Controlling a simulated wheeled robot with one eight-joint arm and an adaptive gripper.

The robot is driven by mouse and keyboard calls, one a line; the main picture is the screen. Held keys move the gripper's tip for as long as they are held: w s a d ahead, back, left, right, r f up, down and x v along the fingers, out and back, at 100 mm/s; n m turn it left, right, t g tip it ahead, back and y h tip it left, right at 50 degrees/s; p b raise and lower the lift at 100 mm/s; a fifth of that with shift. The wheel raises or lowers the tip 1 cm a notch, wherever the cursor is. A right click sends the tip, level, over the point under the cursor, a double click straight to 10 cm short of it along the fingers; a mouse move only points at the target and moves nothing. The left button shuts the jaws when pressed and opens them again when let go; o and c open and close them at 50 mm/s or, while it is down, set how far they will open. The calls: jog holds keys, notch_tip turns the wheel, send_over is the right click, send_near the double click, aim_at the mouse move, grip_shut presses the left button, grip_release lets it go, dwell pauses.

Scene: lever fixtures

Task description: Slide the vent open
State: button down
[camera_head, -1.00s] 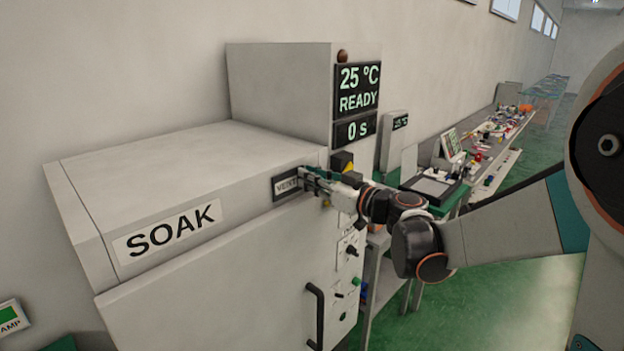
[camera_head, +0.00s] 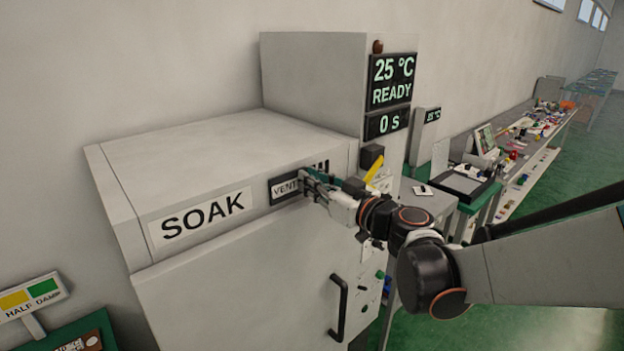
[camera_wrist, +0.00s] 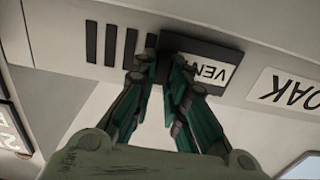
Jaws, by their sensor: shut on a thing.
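The vent slide is a dark plate with a white VENT label (camera_head: 285,189) on the upper front of the grey SOAK cabinet (camera_head: 225,155). My gripper (camera_head: 307,180) is at the plate's right end, shut on it. In the wrist view the plate (camera_wrist: 205,62) shows upside down, with my fingertips (camera_wrist: 163,60) at its left end. The part they grip is hidden between the fingers. Several dark vent slots (camera_wrist: 110,45) show uncovered beside the plate. In the head view they show partly, behind and right of my fingers.
A SOAK label (camera_head: 200,217) lies just left of the vent plate. A door handle (camera_head: 339,308) sticks out below my gripper. A display tower (camera_head: 391,95) reads 25 °C, READY, 0 S. A cluttered bench (camera_head: 515,150) stands at the right.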

jog(key=c, duration=1.8)
grip_release()
jog(key=shift+s+a, duration=0.1)
jog(key=shift+a, duration=0.05)
jog(key=shift+o, duration=1)
jog(key=shift+s+a, duration=0.1)
jog(key=v, duration=0.7)
jog(key=shift+s, duration=0.1)
